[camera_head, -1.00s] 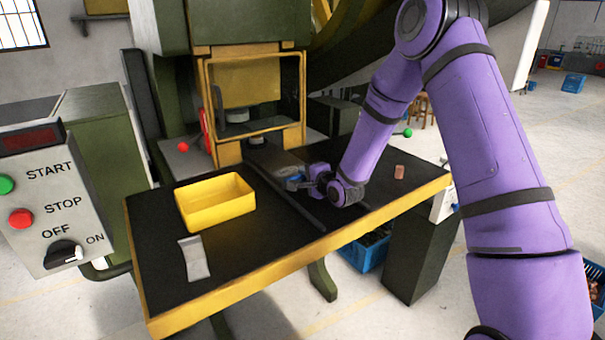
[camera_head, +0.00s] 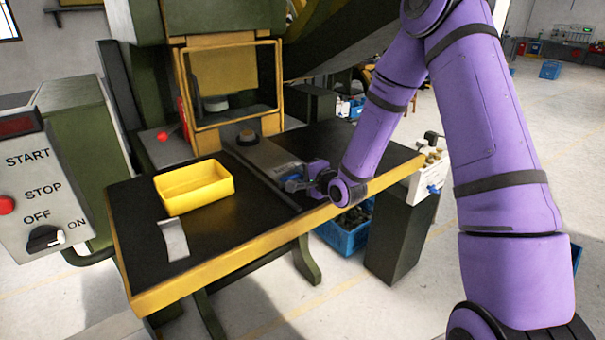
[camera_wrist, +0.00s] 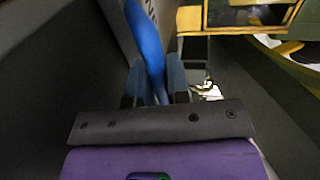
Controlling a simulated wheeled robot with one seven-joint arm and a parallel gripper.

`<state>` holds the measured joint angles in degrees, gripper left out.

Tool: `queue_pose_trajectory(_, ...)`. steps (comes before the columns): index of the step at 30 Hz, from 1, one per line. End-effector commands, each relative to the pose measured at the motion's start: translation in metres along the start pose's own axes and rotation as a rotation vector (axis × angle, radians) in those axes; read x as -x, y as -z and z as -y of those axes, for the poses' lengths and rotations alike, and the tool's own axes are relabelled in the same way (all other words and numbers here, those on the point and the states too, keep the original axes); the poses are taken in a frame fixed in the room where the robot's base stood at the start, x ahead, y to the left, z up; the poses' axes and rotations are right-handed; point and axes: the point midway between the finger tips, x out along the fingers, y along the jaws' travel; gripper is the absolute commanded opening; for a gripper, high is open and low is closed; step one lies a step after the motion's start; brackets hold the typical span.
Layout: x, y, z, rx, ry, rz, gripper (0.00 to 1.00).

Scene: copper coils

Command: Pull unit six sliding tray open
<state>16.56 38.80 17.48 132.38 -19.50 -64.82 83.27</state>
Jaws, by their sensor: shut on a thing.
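The sliding tray (camera_head: 268,156) is a grey metal plate lying between rails on the black tabletop. It reaches from the press opening toward the table's front edge, and a dark round piece (camera_head: 247,137) sits on its far part. My gripper (camera_head: 293,184) is at the tray's near end, low over the table, shut on the blue handle. In the wrist view the blue handle (camera_wrist: 148,45) runs up between the two fingers of my gripper (camera_wrist: 155,85). Its lower end is hidden by the gripper body. I cannot read any unit number.
A yellow bin (camera_head: 194,187) and a small grey metal piece (camera_head: 174,239) are on the table, left of the tray. The control box (camera_head: 40,190) stands at far left. A blue crate (camera_head: 345,232) is below the table.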

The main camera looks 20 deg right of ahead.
Motion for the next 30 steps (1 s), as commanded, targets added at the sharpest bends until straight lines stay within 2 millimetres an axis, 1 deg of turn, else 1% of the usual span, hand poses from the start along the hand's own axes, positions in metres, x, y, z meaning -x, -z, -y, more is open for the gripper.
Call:
queue_pose_trajectory(2,0.0,0.0,0.0,0.0,-0.001,0.0,0.0)
queue_pose_trajectory(3,0.0,0.0,0.0,0.0,-0.001,0.0,0.21)
queue_pose_trajectory(6,0.0,0.0,0.0,0.0,-0.001,0.0,0.41)
queue_pose_trajectory(14,0.0,0.0,0.0,0.0,0.0,0.0,0.41)
queue_pose_trajectory(17,0.005,0.0,0.0,0.0,0.0,-0.001,0.41)
queue_pose_trajectory(20,0.016,0.001,0.0,0.0,-0.002,-0.001,0.41)
queue_pose_trajectory(30,0.079,0.001,-0.001,0.0,-0.002,-0.003,0.41)
